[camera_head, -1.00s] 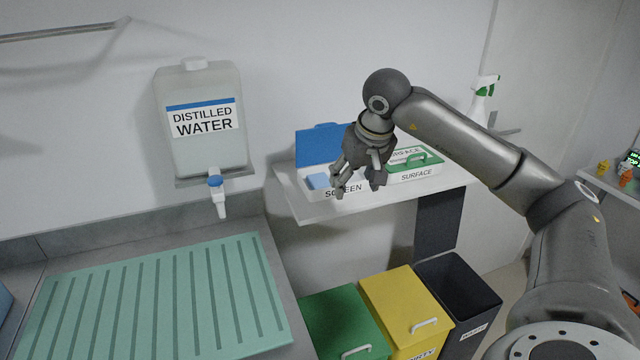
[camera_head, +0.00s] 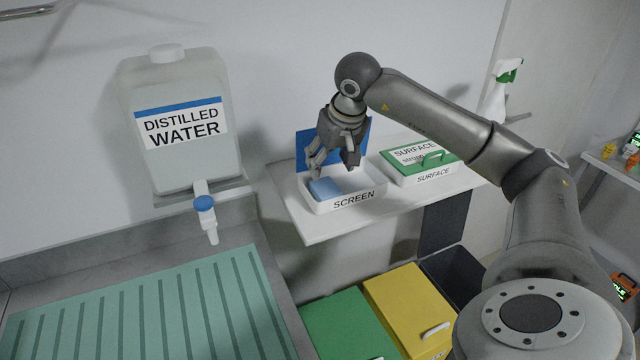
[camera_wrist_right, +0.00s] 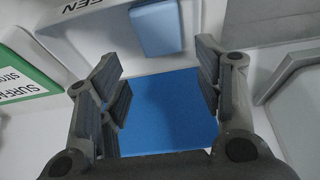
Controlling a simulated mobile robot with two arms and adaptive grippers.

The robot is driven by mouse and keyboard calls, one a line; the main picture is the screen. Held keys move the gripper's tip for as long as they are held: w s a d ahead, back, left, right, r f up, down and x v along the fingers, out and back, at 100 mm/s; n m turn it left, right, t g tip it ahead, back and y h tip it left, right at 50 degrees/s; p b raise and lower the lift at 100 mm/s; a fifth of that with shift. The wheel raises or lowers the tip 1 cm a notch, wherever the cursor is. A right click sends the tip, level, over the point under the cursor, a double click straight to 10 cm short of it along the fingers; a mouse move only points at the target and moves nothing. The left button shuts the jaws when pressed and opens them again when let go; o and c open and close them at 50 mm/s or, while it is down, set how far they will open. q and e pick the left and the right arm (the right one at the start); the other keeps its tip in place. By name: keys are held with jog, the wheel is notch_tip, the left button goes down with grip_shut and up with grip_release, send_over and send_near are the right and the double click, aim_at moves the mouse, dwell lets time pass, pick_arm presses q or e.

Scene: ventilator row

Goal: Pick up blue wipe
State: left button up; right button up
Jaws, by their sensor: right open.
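The blue wipe (camera_head: 325,188) lies in the left part of the open white SCREEN box (camera_head: 358,199) on the wall shelf. It also shows in the right wrist view (camera_wrist_right: 157,27) near the top edge, beyond the fingers. The box's blue lid (camera_head: 303,148) stands upright behind it and fills the gap between the fingers in the wrist view (camera_wrist_right: 170,110). My right gripper (camera_head: 333,164) is open and empty, above the box and a little above the wipe, not touching it as far as I can see. My left gripper is not in view.
A closed SURFACE box (camera_head: 425,168) with a green lid stands right of the SCREEN box on the shelf (camera_head: 310,228). A distilled water tank (camera_head: 180,120) hangs at left. Green (camera_head: 350,325) and yellow (camera_head: 408,305) bins stand below. A spray bottle (camera_head: 495,95) is behind my right arm.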

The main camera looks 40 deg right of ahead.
aim_at(324, 185)
notch_tip(324, 185, down, 2)
jog(key=shift+s+f+p, duration=0.1)
jog(key=shift+f+p, duration=0.1)
jog(key=shift+p, duration=0.1)
jog(key=shift+w+f, duration=0.2)
jog(key=shift+f, duration=0.05)
jog(key=p+x, duration=0.2)
jog(key=x, duration=0.2)
jog(key=shift+w+f+p, duration=0.1)
jog(key=shift+w+p, duration=0.15)
jog(key=shift+p, duration=0.05)
jog(key=shift+f, duration=0.4)
jog(key=shift+w+f, duration=0.15)
jog(key=shift+c, duration=0.2)
jog(key=c, duration=0.5)
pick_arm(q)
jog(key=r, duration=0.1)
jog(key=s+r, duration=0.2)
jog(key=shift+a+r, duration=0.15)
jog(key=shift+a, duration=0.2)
pick_arm(e)
jog(key=shift+c, duration=0.4)
